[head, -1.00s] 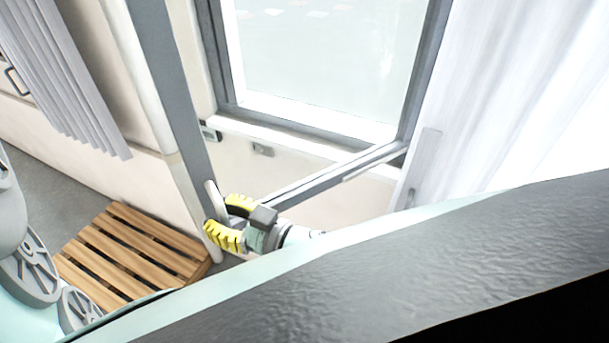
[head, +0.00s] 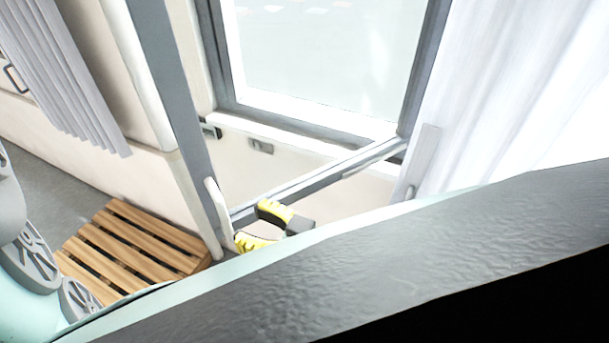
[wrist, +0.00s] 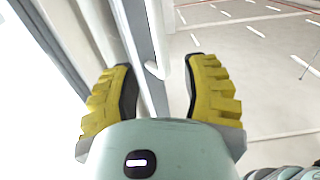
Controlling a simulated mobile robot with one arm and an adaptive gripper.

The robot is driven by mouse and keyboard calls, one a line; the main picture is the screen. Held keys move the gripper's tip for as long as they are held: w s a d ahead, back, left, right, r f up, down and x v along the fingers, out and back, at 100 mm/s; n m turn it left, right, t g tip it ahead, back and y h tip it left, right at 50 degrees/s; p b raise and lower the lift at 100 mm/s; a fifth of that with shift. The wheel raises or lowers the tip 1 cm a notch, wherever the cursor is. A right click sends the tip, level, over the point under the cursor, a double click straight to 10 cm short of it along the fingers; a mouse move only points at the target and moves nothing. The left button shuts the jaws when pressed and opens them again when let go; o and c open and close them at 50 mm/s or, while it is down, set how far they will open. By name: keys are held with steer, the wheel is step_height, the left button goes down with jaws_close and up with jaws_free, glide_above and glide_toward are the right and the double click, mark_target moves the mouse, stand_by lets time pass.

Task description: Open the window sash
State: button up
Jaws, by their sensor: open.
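The grey-framed window sash (head: 172,80) stands swung out from the window opening, its lower rail (head: 320,178) running back to the right. A white handle (head: 217,212) sits low on its free edge. My gripper (head: 256,225), with yellow ribbed fingers, is open just right of the handle and apart from it in the head view; its rear is hidden behind my own body. In the wrist view, the sash edge (wrist: 143,50) runs between and beyond the open fingers of my gripper (wrist: 160,65), and a white handle tip (wrist: 154,71) shows there.
A slatted wooden pallet (head: 135,250) lies on the floor at lower left. A pleated grey blind (head: 70,80) hangs at upper left. White curtains (head: 510,90) hang at right. The fixed window frame (head: 300,127) stands behind the sash.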

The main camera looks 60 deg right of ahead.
steer(key=shift+s+d, duration=0.1)
steer(key=shift+s, duration=0.5)
stand_by(0.3)
